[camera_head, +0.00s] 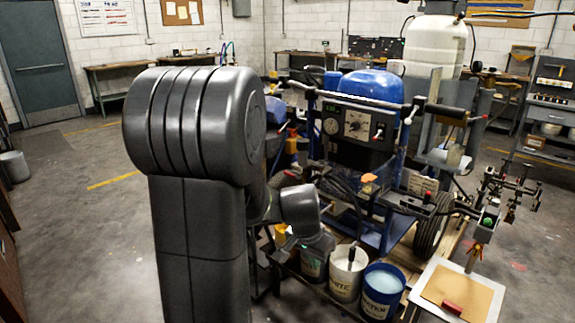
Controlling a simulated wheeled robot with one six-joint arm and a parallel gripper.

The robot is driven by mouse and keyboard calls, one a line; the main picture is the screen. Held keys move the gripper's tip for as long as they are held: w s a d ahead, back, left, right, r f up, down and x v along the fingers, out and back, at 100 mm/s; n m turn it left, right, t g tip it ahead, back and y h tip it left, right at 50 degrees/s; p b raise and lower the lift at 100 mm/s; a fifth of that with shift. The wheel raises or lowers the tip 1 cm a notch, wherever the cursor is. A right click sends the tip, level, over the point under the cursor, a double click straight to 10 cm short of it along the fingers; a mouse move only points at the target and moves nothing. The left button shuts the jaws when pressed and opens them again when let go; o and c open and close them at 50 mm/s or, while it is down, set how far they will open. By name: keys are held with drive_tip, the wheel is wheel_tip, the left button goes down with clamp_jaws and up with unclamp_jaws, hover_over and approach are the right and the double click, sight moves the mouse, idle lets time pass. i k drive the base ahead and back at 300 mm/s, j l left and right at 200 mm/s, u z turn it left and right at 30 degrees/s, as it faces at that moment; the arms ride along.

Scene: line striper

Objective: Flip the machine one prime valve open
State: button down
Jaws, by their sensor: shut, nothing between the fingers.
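The line striper (372,86), with a blue tank or engine cover on top, stands in the middle right of the head view. An orange handle-like part (368,178) sits below the panel. I cannot tell for certain which part is the prime valve or how it is set.
A white bucket (345,280) and a blue bucket (382,291) stand in front of the striper, close to my gripper. A tray with a tan board (459,290) is at lower right. Hoses and a black wheel (432,226) crowd the right. Floor at left (75,220) is clear.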

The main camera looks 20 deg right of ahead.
sight(289, 174)
drive_tip(key=i+l, duration=0.2)
drive_tip(key=i, duration=0.4)
drive_tip(key=i+l, duration=0.2)
drive_tip(key=i, duration=0.35)
drive_tip(key=i+l+z, duration=0.1)
drive_tip(key=i, duration=0.5)
drive_tip(key=i+l, duration=0.25)
drive_tip(key=i, duration=0.35)
